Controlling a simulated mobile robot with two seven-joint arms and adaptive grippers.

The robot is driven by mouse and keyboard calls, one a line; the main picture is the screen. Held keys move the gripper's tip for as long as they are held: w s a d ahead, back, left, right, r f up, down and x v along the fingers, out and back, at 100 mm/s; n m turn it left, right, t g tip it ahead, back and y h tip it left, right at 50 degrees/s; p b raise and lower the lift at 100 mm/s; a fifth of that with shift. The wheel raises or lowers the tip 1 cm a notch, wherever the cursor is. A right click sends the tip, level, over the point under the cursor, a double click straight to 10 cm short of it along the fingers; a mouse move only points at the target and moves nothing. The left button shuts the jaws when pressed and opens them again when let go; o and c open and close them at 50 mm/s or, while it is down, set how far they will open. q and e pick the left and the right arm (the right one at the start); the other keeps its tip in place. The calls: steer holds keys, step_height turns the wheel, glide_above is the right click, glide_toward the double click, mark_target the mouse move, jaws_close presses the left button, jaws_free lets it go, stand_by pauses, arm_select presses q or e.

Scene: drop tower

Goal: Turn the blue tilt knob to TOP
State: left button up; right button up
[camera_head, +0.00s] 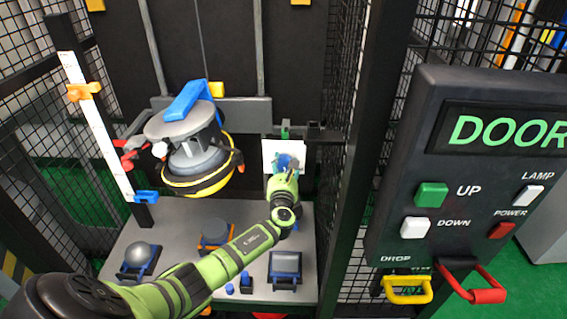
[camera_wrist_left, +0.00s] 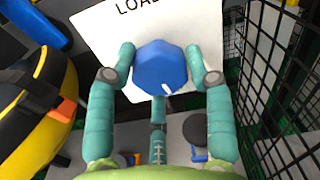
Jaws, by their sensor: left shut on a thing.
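The blue tilt knob (camera_wrist_left: 158,66) sits on a white plate (camera_wrist_left: 95,30) with the letters "LOA" showing at the cut-off top edge. A white mark is on the knob's lower right part in the left wrist view. My left gripper (camera_wrist_left: 160,64) is shut on the knob, with a teal finger on its left and right sides and a third finger below. In the head view, my left gripper (camera_head: 286,166) covers most of the knob, in front of the white plate (camera_head: 269,150). No TOP label is readable. My right gripper is not in view.
A round carriage with a yellow ring (camera_head: 200,187) and blue handle (camera_head: 190,98) hangs left of the plate. Mesh walls (camera_head: 352,150) enclose the right side. A control panel (camera_head: 440,90) reading "DOOR" stands outside. Below is a grey table (camera_head: 180,235) with several objects.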

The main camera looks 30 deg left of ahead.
arm_select(q)
steer(key=shift+s+d+f+m+p, duration=0.15)
steer(key=shift+f+m, duration=0.15)
steer(key=shift+m, duration=0.2)
steer(key=shift+d+f+m+p, duration=0.15)
steer(key=shift+f+m, duration=0.1)
steer(key=shift+m, duration=0.25)
steer(key=shift+a+f, duration=0.1)
steer(key=o, duration=0.9)
steer(key=shift+o, duration=1.3)
steer(key=shift+a, duration=0.1)
steer(key=shift+r, duration=0.3)
steer(key=v, duration=1.2)
steer(key=shift+f, duration=0.1)
